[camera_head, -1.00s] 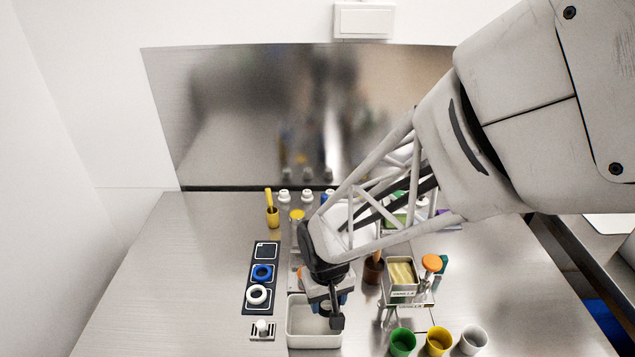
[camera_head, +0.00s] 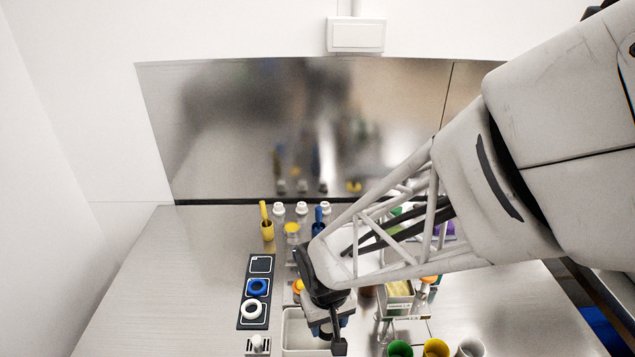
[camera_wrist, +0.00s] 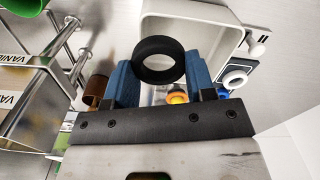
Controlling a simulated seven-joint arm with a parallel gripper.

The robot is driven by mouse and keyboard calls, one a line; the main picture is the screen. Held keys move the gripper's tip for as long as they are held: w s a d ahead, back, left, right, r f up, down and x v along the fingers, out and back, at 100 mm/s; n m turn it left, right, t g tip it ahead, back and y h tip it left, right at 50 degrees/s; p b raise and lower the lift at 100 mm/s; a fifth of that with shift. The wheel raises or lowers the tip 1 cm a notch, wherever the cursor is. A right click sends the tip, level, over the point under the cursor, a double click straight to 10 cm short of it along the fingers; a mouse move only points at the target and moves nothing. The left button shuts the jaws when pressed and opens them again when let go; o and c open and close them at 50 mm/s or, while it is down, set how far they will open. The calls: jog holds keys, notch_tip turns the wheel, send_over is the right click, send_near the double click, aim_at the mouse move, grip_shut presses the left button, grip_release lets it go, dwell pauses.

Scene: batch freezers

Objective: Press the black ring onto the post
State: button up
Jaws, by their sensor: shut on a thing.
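My gripper (camera_wrist: 158,76) is shut on the black ring (camera_wrist: 158,42), held between its two blue fingers in the wrist view. In the head view my gripper (camera_head: 332,332) hangs over the right side of the white bin, and the ring cannot be made out there. The post (camera_head: 258,343) is a short white peg on a small striped base, left of the bin at the bottom edge. It also shows in the wrist view (camera_wrist: 258,42), to the right of the ring and apart from it. The post carries no ring.
The white bin (camera_head: 289,345) lies between my gripper and the post. A black board (camera_head: 262,264) holds a blue ring (camera_head: 249,287) and a white ring (camera_head: 243,309). A metal rack (camera_wrist: 45,75) and several cups stand on the right. The table's left side is clear.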

jog(key=shift+w, duration=0.1)
notch_tip(320, 180, up, 2)
send_over(301, 282)
jog(key=shift+w, duration=0.1)
dwell(0.4)
jog(key=shift+f, duration=0.15)
dwell(0.4)
jog(key=shift+f, duration=2.5)
jog(key=shift+f, duration=0.75)
dwell(0.5)
dwell(0.4)
